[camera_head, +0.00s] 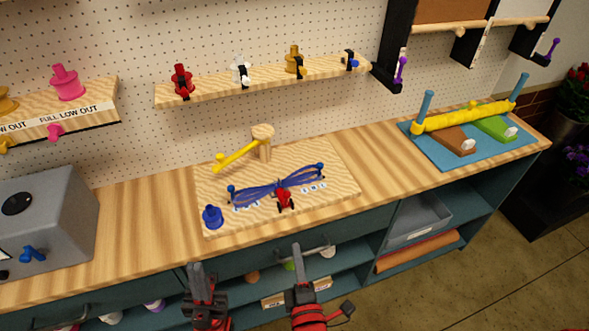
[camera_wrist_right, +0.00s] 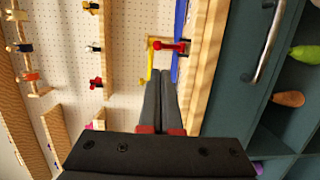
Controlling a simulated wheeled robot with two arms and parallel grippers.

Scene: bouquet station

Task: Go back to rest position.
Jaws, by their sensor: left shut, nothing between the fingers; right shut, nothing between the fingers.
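My left gripper (camera_head: 202,279) is shut and empty in the head view, low in front of the counter's front edge. My right gripper (camera_head: 297,256) is shut and empty, to the right of the left one, also in front of the counter's edge. In the right wrist view its two dark fingers (camera_wrist_right: 162,85) lie together with nothing between them. Both grippers are apart from the wooden board (camera_head: 335,184) on the counter. That board carries a blue ribbon-like piece (camera_head: 255,192), a red clip (camera_head: 285,200), a yellow lever (camera_head: 235,156) and a blue knob (camera_head: 212,217).
A grey box (camera_head: 60,220) stands at the left of the counter (camera_head: 140,210). A blue mat (camera_head: 430,148) with a yellow roll (camera_head: 465,117) lies at the right. Pegboard shelves (camera_head: 210,92) hold coloured spools.

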